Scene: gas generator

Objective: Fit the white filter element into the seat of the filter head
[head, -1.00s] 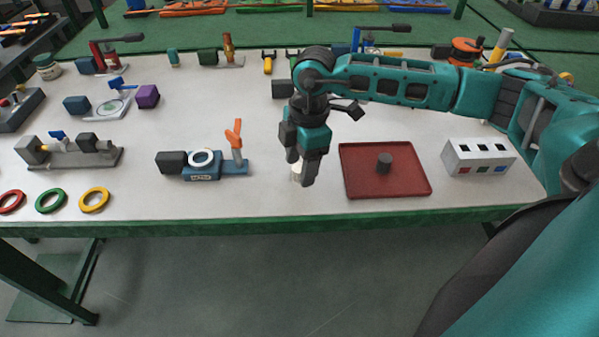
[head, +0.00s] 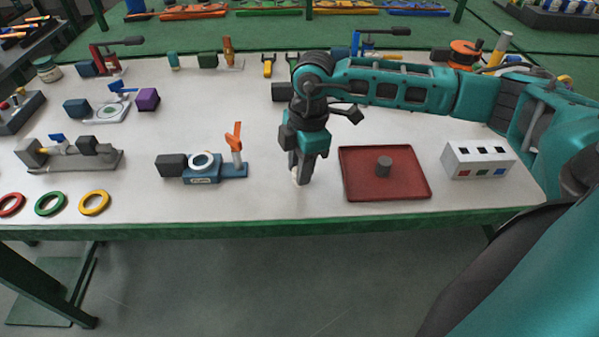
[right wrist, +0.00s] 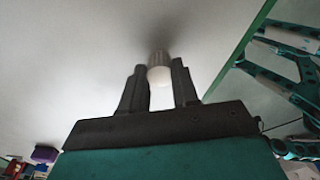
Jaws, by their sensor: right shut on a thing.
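The white filter element (right wrist: 159,75) is between the two fingers of my right gripper (right wrist: 160,85) in the right wrist view. The gripper is shut on it, and its rounded white end shows. In the head view a sliver of the element (head: 295,176) shows at the left of the right gripper (head: 301,178), which points down near the front of the table. The blue block with a white ring (head: 201,161), which looks like the filter head, stands on the table to the left of the gripper, apart from it. My left gripper is not in view.
A red tray (head: 412,189) with a dark cylinder (head: 383,166) lies right of the gripper. An orange lever (head: 234,137) stands upright beside the blue block, on the gripper's side. A white box with coloured squares (head: 479,158) is further right. Bare tabletop lies between lever and gripper.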

